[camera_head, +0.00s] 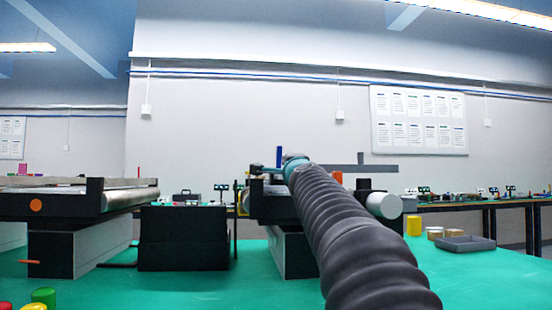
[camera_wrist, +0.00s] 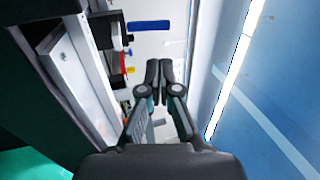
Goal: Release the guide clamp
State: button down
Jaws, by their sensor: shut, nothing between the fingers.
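My gripper (camera_wrist: 159,72) is shut and empty in the wrist view, its dark fingertips together. Beyond and to the left of the fingers are a black bracket (camera_wrist: 116,48), a blue bar (camera_wrist: 148,26) and small red (camera_wrist: 129,54) and yellow (camera_wrist: 129,70) parts. The fingers appear apart from them. In the head view, a blue upright piece (camera_head: 279,156) stands on the middle conveyor (camera_head: 268,207), and an orange-red piece (camera_head: 335,178) shows right of my arm. I cannot tell which part is the guide clamp. My arm hides my gripper and part of this conveyor there.
Another conveyor (camera_head: 55,203) stands at the left, with a black box (camera_head: 183,238) between the two. A grey tray (camera_head: 466,244), a yellow cylinder (camera_head: 414,226) and small tan containers lie at the right. Red, yellow and green knobs show at the lower left. Green surface in front is mostly clear.

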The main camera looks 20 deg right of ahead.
aim_at(280, 152)
jog(key=p+x, duration=0.7)
jog(key=x, duration=0.5)
jog(key=shift+w+d+r, duration=0.1)
jog(key=shift+w+r, duration=0.05)
jog(key=shift+w, duration=0.05)
jog(key=shift+w+d+p, duration=0.2)
jog(key=shift+w+p, duration=0.3)
jog(key=shift+w, duration=0.15)
